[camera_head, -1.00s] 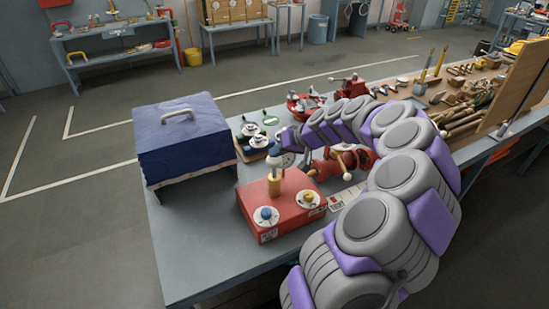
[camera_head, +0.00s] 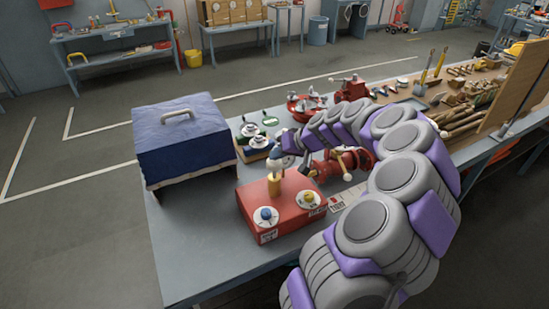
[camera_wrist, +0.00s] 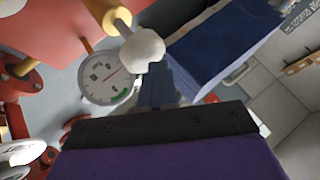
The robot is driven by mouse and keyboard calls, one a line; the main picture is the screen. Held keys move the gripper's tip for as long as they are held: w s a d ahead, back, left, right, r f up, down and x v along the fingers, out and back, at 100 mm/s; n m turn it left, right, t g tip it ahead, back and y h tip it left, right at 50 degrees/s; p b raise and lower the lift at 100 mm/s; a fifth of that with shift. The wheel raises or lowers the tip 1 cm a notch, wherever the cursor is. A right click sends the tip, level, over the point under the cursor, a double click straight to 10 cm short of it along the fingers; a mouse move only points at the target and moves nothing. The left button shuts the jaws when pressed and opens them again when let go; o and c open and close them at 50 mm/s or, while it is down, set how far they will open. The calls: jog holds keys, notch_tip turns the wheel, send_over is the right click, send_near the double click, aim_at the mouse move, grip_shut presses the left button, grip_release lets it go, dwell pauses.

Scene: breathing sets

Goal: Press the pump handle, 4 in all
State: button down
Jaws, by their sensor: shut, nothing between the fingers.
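The red pump box (camera_head: 258,197) stands on the near end of the bench, with a blue-knobbed dial and a yellow-knobbed dial on top. A brass post (camera_head: 274,187) rises from it, topped by a pale knob, which I take as the pump handle (camera_head: 273,164). In the wrist view the white rounded knob (camera_wrist: 143,50) sits on a brass rod, right at my fingertips. My gripper (camera_head: 281,158) is shut and empty, close beside the knob; its dark fingers (camera_wrist: 157,88) partly show in the wrist view. I cannot tell whether they touch the knob.
A blue-covered box with a handle (camera_head: 184,138) stands left of the pump. A red valve-like device (camera_head: 340,165) lies close to the right. A round gauge (camera_wrist: 107,79) shows in the wrist view. Tools and wooden handles (camera_head: 465,105) fill the far bench. Bare bench lies in front of the blue box.

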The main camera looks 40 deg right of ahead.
aim_at(277, 161)
jog(key=shift+f+b, duration=0.8)
jog(key=shift+f, duration=0.4)
dwell(0.9)
jog(key=shift+r, duration=0.1)
jog(key=shift+r+p, duration=0.65)
jog(key=shift+r, duration=1.85)
notch_tip(277, 161, up, 5)
jog(key=shift+p, duration=0.65)
jog(key=shift+r, duration=0.1)
dwell(1.3)
